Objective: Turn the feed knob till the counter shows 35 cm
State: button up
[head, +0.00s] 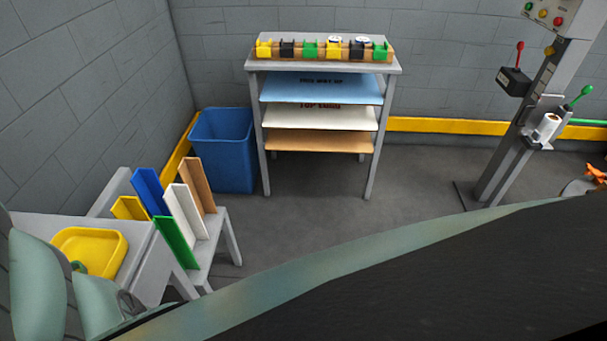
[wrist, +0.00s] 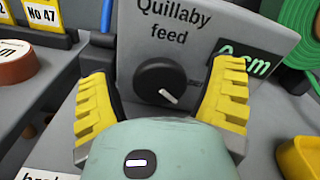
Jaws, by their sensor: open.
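In the wrist view the feed knob (wrist: 166,82) is a round black dial with a white pointer mark aimed to the lower right. It sits on a grey panel (wrist: 140,47) lettered "Quillaby feed". The counter (wrist: 250,63) is a dark display with green characters at the right of the panel. I can read "cm", but my right finger partly hides the figure before it. My gripper (wrist: 163,77) is open, its yellow ribbed fingers on either side of the knob with visible gaps. The knob and counter do not show in the head view.
In the wrist view, a green coil (wrist: 303,35) is at upper right, a yellow bin (wrist: 298,158) at lower right and a brown disc (wrist: 14,62) at left. In the head view, a shelf rack (head: 322,64) and blue bin (head: 222,150) stand along the back wall.

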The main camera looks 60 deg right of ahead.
jog(key=shift+o, duration=0.3)
jog(key=c, duration=1.3)
jog(key=shift+o, duration=0.2)
jog(key=shift+f+m, duration=0.1)
jog(key=shift+m, duration=0.2)
